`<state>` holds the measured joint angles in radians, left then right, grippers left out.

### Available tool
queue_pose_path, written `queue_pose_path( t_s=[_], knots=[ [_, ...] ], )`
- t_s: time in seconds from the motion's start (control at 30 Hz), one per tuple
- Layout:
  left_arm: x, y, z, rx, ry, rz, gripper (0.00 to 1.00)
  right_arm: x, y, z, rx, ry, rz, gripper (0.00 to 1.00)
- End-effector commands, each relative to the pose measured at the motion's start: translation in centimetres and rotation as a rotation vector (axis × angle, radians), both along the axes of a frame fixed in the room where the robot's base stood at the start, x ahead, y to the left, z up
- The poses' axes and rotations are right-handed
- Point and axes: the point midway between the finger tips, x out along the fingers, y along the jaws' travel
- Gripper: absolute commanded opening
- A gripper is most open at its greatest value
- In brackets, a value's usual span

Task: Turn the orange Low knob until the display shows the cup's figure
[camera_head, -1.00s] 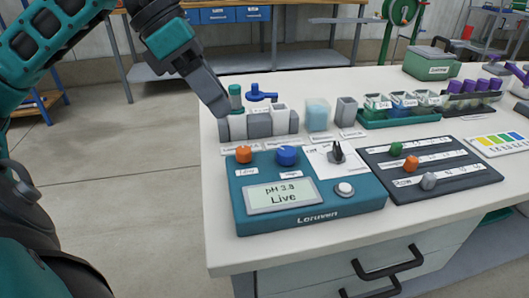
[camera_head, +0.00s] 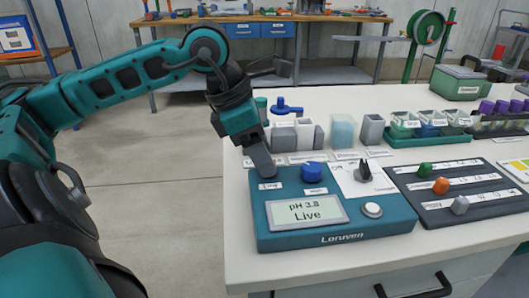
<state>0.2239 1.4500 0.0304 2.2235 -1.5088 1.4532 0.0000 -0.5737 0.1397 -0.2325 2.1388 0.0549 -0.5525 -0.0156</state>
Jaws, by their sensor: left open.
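The teal Loruven meter (camera_head: 380,228) stands on the white bench, its display (camera_head: 307,212) reading "pH 3.8 Live". My left gripper (camera_head: 264,170) points down over the meter's back left corner, just above the Low label (camera_head: 270,186). It is open; its fingers hide the orange Low knob, so I cannot tell whether they touch it. The blue High knob (camera_head: 312,172) is just to the right, and a white button (camera_head: 373,210) is at the front right. Several labelled cups (camera_head: 405,120) stand in a green tray (camera_head: 428,139); their figures are too small to read. My right gripper is not in view.
A dark panel (camera_head: 480,212) with green, orange and grey knobs lies right of the meter. A dark pointed piece (camera_head: 364,171) stands on a white card at the meter's back. Grey and white blocks (camera_head: 283,138) and a blue-handled item (camera_head: 287,107) are close behind the gripper.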

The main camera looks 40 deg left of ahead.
Motion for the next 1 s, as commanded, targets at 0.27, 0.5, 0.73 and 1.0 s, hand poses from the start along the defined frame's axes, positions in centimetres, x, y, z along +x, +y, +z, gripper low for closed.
queue_pose_path(
  t_s=[0.27,0.5,0.73,1.0],
  knots=[
    [0.4,-0.4,-1.2,-0.001,-0.002,-0.001,0.55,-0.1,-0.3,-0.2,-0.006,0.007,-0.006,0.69],
    [0.4,-0.4,-1.3,0.0,-0.001,-0.001,0.55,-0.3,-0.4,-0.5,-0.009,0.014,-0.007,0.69],
    [0.4,-0.4,-1.3,0.0,-0.001,-0.001,0.34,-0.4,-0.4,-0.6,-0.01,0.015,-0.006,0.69],
    [0.4,-0.4,-1.3,0.0,-0.001,-0.001,0.08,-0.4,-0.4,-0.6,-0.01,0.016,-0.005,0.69]
  ],
)
